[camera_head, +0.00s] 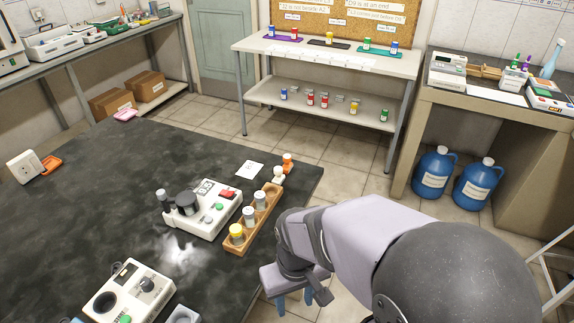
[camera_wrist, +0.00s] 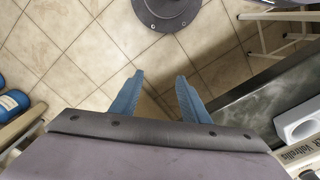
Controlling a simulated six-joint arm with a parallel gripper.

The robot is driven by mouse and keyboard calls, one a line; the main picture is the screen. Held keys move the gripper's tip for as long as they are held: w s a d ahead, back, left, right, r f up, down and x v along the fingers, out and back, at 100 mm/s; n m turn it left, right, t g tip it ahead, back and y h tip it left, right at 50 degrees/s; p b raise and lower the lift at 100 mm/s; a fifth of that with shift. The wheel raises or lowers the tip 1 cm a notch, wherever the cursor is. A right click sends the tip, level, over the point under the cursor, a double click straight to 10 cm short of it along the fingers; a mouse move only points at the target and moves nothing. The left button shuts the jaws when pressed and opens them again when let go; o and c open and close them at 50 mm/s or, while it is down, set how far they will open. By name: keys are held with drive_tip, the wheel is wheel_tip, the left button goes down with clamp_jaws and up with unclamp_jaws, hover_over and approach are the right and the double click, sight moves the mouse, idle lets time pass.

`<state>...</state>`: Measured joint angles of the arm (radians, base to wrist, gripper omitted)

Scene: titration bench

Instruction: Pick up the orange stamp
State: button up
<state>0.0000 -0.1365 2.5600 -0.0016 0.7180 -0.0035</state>
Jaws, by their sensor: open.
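The orange stamp (camera_head: 287,160) appears to be the small orange-topped piece near the far right edge of the dark bench (camera_head: 110,190), in the head view. It stands just behind a similar white piece (camera_head: 278,174). My gripper (camera_head: 294,301) is off the bench's right edge, over the floor, well nearer the camera than the stamp. In the wrist view my gripper (camera_wrist: 159,82) has its two blue fingers apart with nothing between them. They point at the tiled floor, and the stamp is not in that view.
A wooden rack (camera_head: 255,218) with several capped bottles stands in front of the stamp. A white instrument (camera_head: 205,212) is left of the rack. A white card (camera_head: 249,169) lies left of the stamp. Another device (camera_head: 130,294) is at the near left. The bench's left middle is mostly clear.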

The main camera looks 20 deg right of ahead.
drive_tip(key=w+d+r+p, duration=0.1)
drive_tip(key=w+r+p, duration=0.1)
drive_tip(key=w, duration=0.3)
drive_tip(key=w+d+r+n+t+p, duration=0.1)
drive_tip(key=w+r+p, duration=0.2)
drive_tip(key=w, duration=0.3)
drive_tip(key=w+d+r+t+p, duration=0.1)
drive_tip(key=w+d+r+p, duration=0.1)
drive_tip(key=w+r, duration=0.2)
drive_tip(key=shift+w+r+n, duration=0.2)
drive_tip(key=shift+w+n, duration=0.2)
drive_tip(key=shift+w, duration=0.8)
drive_tip(key=w+d+r+t+p, duration=0.1)
drive_tip(key=w+d+r+p, duration=0.25)
drive_tip(key=w, duration=0.65)
drive_tip(key=m+t+p, duration=0.1)
drive_tip(key=m+p, duration=0.1)
drive_tip(key=p, duration=0.1)
approach(287, 156)
drive_tip(key=shift+p+x, duration=2.05)
drive_tip(key=shift+x, duration=1.05)
drive_tip(key=shift+w+f+t, duration=0.15)
drive_tip(key=shift+f, duration=0.3)
drive_tip(key=shift+w+f+t, duration=0.15)
drive_tip(key=shift+f, duration=0.35)
clamp_jaws()
